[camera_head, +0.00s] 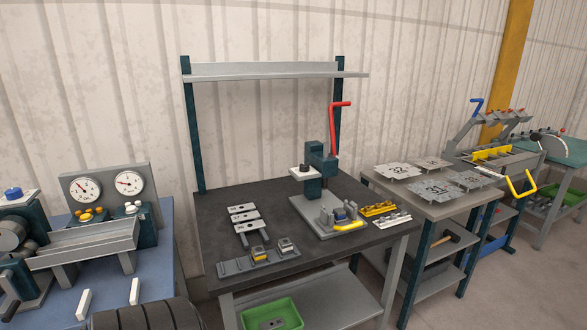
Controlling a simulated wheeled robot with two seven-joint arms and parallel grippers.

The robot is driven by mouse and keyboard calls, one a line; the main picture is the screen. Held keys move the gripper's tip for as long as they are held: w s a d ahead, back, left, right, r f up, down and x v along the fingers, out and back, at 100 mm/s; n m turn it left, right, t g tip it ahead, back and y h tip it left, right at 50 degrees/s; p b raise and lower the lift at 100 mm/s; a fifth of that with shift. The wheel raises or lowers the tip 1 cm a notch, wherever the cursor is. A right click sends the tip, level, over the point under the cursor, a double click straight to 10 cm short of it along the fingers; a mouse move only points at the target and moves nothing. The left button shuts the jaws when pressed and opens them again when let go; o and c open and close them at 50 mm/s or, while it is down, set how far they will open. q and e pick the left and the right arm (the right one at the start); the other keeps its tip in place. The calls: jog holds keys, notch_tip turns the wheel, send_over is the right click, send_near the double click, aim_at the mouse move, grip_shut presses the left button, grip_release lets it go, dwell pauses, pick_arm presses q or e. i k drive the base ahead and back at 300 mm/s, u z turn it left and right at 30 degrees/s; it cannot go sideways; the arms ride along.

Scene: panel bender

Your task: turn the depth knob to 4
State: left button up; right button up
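No knob with readable numbers shows, so I cannot tell the depth knob's setting. A small black knob (304,167) sits on a white plate (299,173) at the front of the dark green press (318,165). Whether it is the depth knob I cannot tell. The press has a red lever (334,130) and stands on a grey base on the dark-topped bench (280,215). Neither of my grippers is in view.
Flat parts (244,219) and fixtures (259,256) lie on the bench's left. A green bin (271,316) is below. The left blue bench (70,275) holds a machine with two gauges (107,186). A side table (445,204) holds metal plates. Floor at the lower right is clear.

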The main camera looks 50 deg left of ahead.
aim_at(303, 168)
jog(key=u, duration=0.7)
jog(key=i, duration=0.05)
jog(key=u, duration=0.05)
